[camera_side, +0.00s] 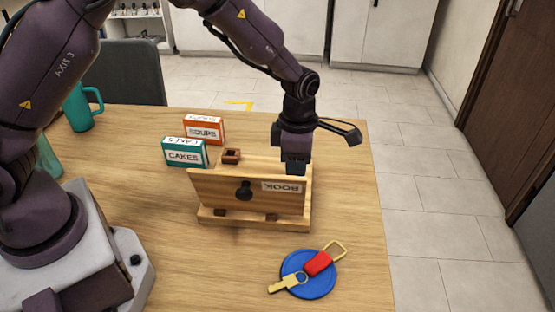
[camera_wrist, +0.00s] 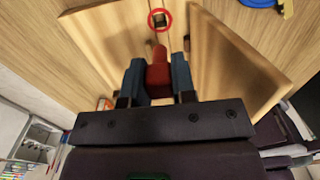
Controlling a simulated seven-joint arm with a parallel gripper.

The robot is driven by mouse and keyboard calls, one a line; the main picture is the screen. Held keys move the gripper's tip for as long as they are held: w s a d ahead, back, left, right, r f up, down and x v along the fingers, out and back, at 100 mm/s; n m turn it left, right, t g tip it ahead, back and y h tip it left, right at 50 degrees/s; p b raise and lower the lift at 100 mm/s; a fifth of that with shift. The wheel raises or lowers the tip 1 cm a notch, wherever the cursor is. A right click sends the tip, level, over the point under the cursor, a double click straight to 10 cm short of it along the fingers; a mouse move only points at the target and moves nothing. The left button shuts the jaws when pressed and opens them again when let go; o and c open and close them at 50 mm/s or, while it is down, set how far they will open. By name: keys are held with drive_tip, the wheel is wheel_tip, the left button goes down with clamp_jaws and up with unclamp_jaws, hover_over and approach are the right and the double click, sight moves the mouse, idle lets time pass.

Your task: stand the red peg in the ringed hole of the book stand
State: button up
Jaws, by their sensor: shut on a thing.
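The red peg (camera_wrist: 157,76) is between the two blue fingers of my gripper (camera_wrist: 157,64) in the wrist view; the gripper is shut on it. The ringed hole (camera_wrist: 159,19), a small dark square inside a red circle, lies just beyond the peg, and the two look apart in the picture. The wooden book stand (camera_side: 215,188) is on the table in the side view, with a dark knob and a BOOK label on its front board. My gripper (camera_side: 296,170) is at the right end of the stand there. The peg and the hole are hidden in that view.
A small brown square piece (camera_side: 231,156) shows at the stand's top left. CAKES (camera_side: 184,153) and SOUPS (camera_side: 204,130) boxes stand behind. A blue plate (camera_side: 312,287) with a key and red tag lies in front. A teal mug (camera_side: 80,108) is far left.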

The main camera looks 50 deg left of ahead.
drive_tip(key=shift+f, duration=3.15)
drive_tip(key=shift+a+f, duration=0.1)
drive_tip(key=shift+f, duration=1.2)
drive_tip(key=o, duration=1)
drive_tip(key=shift+c, duration=0.2)
drive_tip(key=shift+r, duration=3.5)
